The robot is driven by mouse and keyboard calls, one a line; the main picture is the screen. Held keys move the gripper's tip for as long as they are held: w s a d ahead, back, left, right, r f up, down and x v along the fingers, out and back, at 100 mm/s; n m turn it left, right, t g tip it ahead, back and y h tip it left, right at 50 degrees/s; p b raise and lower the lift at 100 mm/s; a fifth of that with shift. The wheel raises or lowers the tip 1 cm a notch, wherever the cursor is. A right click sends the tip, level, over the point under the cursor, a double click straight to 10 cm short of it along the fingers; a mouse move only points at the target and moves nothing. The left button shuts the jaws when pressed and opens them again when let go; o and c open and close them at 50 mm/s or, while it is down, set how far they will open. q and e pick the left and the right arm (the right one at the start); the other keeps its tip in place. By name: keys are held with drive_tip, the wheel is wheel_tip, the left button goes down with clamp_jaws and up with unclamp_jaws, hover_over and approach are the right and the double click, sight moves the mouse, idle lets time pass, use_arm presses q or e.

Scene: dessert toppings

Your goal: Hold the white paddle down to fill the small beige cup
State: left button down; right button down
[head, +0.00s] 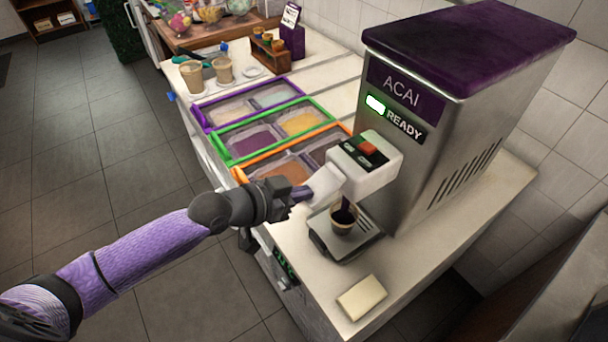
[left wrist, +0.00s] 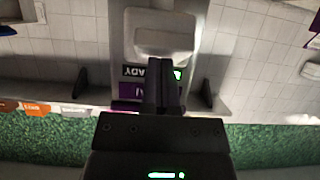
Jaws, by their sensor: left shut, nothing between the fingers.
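The white paddle (head: 326,186) sticks out from the front of the dispenser head (head: 372,172) on the acai machine (head: 435,130). My left gripper (head: 303,194) is shut and empty, with its fingertips at the paddle, seemingly touching it. In the left wrist view the shut fingers (left wrist: 163,82) point at the white dispenser front (left wrist: 160,35). The small beige cup (head: 343,224) stands upright under the head on the drip tray (head: 323,243). Dark purple acai shows at the cup's mouth, seemingly as a stream from above. The cup's fill level is hard to tell. My right gripper is not in view.
A green light and READY sign (head: 390,117) are lit on the machine. A pale yellow block (head: 361,297) lies on the counter in front. Topping bins (head: 262,118) in coloured frames stand to the left, with two larger cups (head: 191,76) behind them.

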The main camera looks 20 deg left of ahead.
use_arm(q)
drive_tip(key=shift+s+f, duration=0.1)
drive_tip(key=shift+f, duration=0.1)
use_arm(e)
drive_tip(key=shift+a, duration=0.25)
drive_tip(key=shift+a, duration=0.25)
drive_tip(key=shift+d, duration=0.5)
